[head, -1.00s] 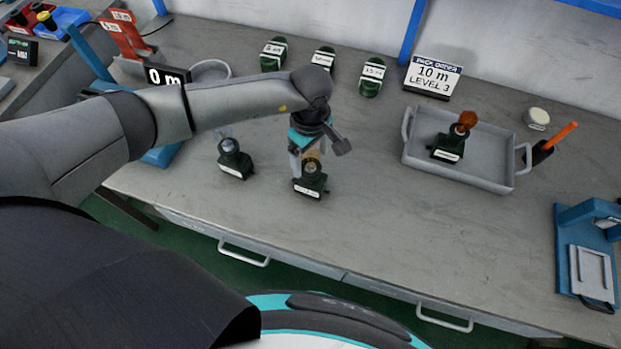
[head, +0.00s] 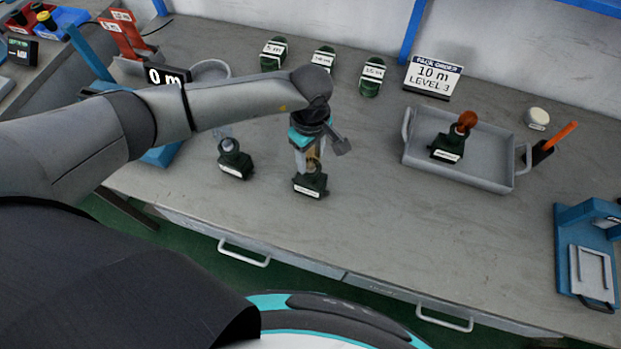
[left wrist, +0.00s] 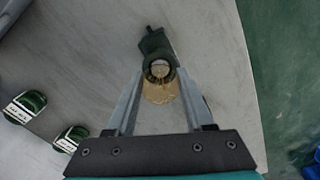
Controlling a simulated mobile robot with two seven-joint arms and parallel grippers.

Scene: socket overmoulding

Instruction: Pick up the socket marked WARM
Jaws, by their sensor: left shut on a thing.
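An amber socket (left wrist: 160,90) stands in a dark green holder (head: 310,185) near the middle of the bench. My left gripper (head: 308,160) points down over it and is shut on the amber socket, with one finger on each side in the left wrist view (left wrist: 158,95). The holder's white label is too small to read. A second green holder (head: 235,165) to the left carries a pale grey socket (head: 228,146). A third holder (head: 447,150) with an orange-brown socket (head: 466,121) stands in the grey tray (head: 415,160). My right gripper is out of view.
Several green cable blocks (head: 371,78) stand at the back. A blue press (head: 590,245) is at the right edge, and an orange-handled tool (head: 556,143) lies beside the tray. The front-middle bench is clear.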

